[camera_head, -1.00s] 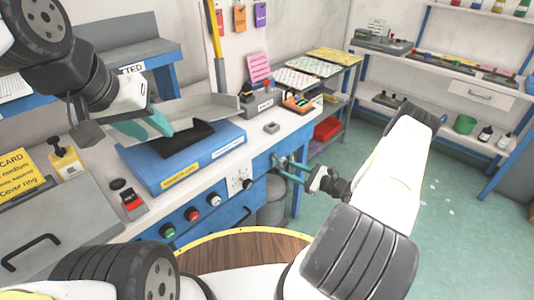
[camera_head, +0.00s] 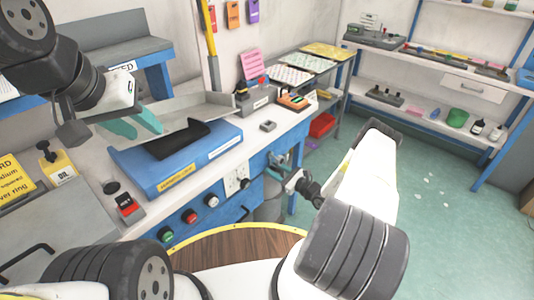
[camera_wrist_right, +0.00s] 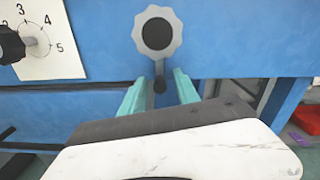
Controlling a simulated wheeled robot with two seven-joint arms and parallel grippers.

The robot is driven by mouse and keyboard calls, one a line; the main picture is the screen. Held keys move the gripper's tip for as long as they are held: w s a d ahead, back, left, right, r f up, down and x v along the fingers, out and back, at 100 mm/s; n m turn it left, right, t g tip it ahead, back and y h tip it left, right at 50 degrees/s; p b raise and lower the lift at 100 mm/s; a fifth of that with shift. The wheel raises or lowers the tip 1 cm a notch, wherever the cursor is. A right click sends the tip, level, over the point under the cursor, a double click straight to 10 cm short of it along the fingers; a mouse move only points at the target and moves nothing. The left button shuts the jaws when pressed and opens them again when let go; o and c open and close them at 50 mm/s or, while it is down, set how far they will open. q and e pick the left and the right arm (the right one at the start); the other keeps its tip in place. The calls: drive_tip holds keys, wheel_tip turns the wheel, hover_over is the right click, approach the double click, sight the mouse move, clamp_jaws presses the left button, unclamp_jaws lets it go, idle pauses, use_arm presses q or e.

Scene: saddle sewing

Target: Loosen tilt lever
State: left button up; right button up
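The tilt lever (camera_wrist_right: 159,72) hangs down from a grey lobed knob (camera_wrist_right: 157,34) with a black centre on the blue bench front, in the right wrist view. My right gripper (camera_wrist_right: 160,92) is open, with one teal finger on each side of the lever's lower end. I see no clear contact between fingers and lever. In the head view the right gripper (camera_head: 282,164) is small at the bench's front right, and the lever is hard to make out there. My left gripper (camera_head: 137,127) is open and empty above the blue bench-top fixture (camera_head: 165,182).
A dial with numbers (camera_wrist_right: 40,42) is left of the knob. Several coloured buttons (camera_head: 190,216) line the bench front. A round wooden surface (camera_head: 230,246) is close in front of me. A grey bin (camera_head: 268,208) stands below the right gripper.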

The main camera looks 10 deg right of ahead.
clamp_jaws()
idle(1.4)
